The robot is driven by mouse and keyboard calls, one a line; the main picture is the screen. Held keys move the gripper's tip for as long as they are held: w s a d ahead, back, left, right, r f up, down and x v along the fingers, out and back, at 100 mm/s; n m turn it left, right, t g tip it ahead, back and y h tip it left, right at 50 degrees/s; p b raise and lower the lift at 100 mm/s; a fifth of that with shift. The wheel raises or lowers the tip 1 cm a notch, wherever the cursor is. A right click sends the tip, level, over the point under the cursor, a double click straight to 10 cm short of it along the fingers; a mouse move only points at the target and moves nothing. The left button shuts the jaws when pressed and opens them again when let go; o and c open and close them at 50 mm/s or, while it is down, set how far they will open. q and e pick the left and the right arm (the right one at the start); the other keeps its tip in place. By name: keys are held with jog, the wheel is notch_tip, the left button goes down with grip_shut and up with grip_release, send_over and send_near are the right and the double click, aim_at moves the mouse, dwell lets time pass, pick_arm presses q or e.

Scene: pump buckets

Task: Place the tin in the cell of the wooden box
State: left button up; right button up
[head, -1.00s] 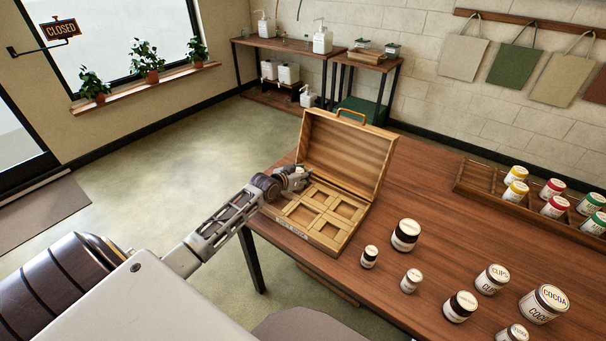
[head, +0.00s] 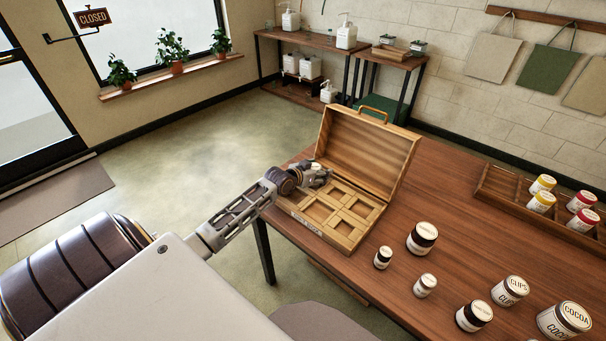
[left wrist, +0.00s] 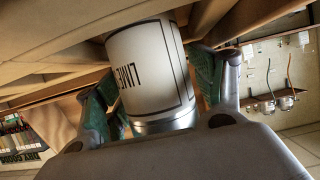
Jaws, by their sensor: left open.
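The wooden box (head: 349,245) stands open at the table's left end, its lid (head: 367,145) raised at the back. Several square cells show in its base. My left gripper (head: 318,175) is over the back-left part of the base. In the left wrist view, the white tin (left wrist: 147,68) with a "LIME" label sits between the open green-padded fingers (left wrist: 160,88), close to wooden walls. Only a bit of its top (head: 316,165) shows in the head view. The fingers hide its cell there, and I cannot tell if it rests on the cell floor. My right gripper is out of view.
Several jars and tins, including a dark-lidded jar (head: 422,238) and a cocoa tin (head: 565,320), stand on the table (head: 455,200) right of the box. A divided wooden tray (head: 510,200) with colored tins is at the far right. Bare table lies between.

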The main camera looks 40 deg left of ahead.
pick_arm(q)
jog(key=shift+v, duration=2.5)
jog(key=shift+p+v, duration=0.3)
jog(key=shift+v, duration=2.2)
jog(key=shift+s+r, duration=0.2)
jog(key=shift+r, duration=0.1)
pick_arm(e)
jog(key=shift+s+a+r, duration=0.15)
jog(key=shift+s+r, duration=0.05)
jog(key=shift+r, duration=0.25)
